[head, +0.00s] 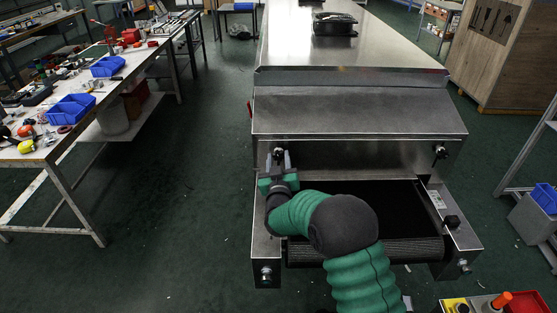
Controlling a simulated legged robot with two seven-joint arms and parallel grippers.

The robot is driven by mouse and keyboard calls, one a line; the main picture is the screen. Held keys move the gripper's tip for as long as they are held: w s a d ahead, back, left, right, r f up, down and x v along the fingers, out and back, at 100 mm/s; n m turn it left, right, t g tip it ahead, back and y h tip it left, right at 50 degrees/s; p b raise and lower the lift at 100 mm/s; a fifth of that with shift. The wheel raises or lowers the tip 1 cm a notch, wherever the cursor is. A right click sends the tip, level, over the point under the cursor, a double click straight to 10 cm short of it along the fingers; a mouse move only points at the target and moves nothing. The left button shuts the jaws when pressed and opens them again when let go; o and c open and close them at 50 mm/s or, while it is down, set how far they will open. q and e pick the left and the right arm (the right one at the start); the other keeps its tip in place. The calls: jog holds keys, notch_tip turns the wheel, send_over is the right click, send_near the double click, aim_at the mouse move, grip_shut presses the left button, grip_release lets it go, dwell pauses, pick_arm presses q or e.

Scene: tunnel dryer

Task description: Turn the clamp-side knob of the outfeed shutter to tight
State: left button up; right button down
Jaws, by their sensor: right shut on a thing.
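The tunnel dryer's outfeed end faces me, with a sloped metal hood (355,112) over the opening. A small dark knob (279,152) sits at the left end of the shutter, below the hood. My right gripper (278,160) is shut on this left knob, its jaws on either side and hiding part of it. A matching knob (440,151) stands at the right end, untouched. I cannot read which way either knob is turned. My green-sleeved right arm crosses the dark conveyor belt (390,205) and hides part of it. My left gripper is out of view.
A black knob (452,221) stands on the right side rail. A control box with an orange-red knob (501,300) is at the bottom right. A workbench (140,70) with blue bins is at left, a wooden crate (498,50) at right. Floor between bench and dryer is clear.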

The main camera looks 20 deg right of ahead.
jog(key=shift+a+f, duration=0.1)
jog(key=shift+f, duration=0.15)
jog(key=c, duration=1.1)
grip_release()
jog(key=shift+o, duration=0.9)
jog(key=shift+s+r, duration=0.1)
jog(key=shift+r, duration=0.05)
jog(key=shift+s, duration=0.1)
jog(key=v, duration=1.6)
jog(key=shift+s, duration=0.25)
jog(key=shift+a, duration=0.15)
